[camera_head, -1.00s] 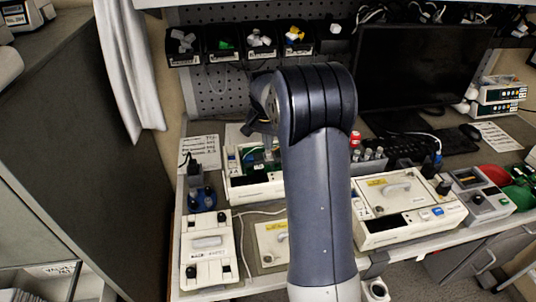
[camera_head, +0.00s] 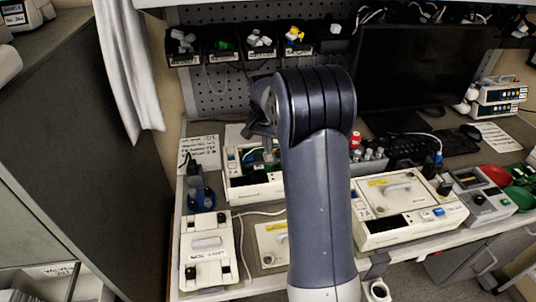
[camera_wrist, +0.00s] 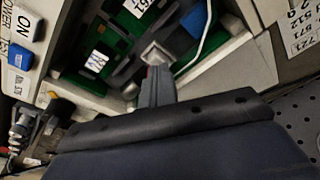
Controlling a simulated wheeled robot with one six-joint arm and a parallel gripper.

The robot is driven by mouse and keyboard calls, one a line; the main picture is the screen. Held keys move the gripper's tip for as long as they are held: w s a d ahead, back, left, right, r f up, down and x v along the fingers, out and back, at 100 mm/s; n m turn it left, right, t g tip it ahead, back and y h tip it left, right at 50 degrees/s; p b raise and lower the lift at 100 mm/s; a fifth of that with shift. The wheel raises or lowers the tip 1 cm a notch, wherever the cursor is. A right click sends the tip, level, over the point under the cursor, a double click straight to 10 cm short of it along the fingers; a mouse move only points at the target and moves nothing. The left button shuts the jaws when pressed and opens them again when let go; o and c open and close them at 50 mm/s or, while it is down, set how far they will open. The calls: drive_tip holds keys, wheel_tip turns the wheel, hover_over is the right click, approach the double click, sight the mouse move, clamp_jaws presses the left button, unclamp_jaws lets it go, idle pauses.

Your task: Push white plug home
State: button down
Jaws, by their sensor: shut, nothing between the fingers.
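The opened pump (camera_head: 256,188) stands on the bench left of my arm, its inside showing. In the wrist view its green circuit board (camera_wrist: 119,22) lies inside the pale housing. A small whitish square piece (camera_wrist: 155,54), which looks like the white plug, sits among grey parts on the board. My gripper (camera_wrist: 157,72) is shut and empty, its tips right at the near edge of that piece. I cannot tell whether they touch it, or how deep it sits. A blue connector (camera_wrist: 194,19) with a white cable is just right of it.
A closed pump (camera_head: 410,208) stands on the right of the bench, and another pale unit (camera_head: 207,250) at front left. A monitor (camera_head: 420,70) stands behind. Bins of small parts (camera_head: 222,48) hang at the back. The pump's housing walls surround the gripper closely.

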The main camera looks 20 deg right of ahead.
wheel_tip(320, 180, up, 7)
drive_tip(key=p, duration=0.5)
drive_tip(key=shift+f, duration=0.1)
idle(0.4)
wheel_tip(320, 180, down, 7)
drive_tip(key=b, duration=0.5)
drive_tip(key=shift+r, duration=0.25)
